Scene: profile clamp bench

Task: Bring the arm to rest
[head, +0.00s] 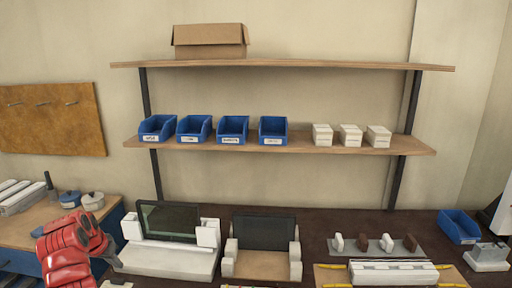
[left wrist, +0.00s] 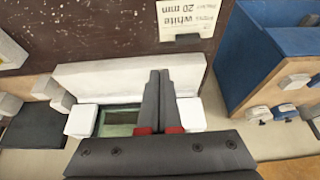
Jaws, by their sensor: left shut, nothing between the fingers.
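My left arm is red and comes in at the lower left of the head view, with its dark left gripper (head: 108,250) at its end. The gripper is just left of the white fixture with a dark greenish screen (head: 168,222). In the left wrist view the two dark fingers (left wrist: 160,78) are together and hold nothing. Behind them is a white fixture (left wrist: 100,75) with a greenish panel and white blocks. My right gripper is in neither view.
A second fixture with a dark screen (head: 264,232) stands to the right on the dark bench. A grey board with brown and white pieces (head: 375,246) and a blue bin (head: 458,226) lie beyond it. Shelves hold blue bins (head: 233,129) and a cardboard box (head: 210,41).

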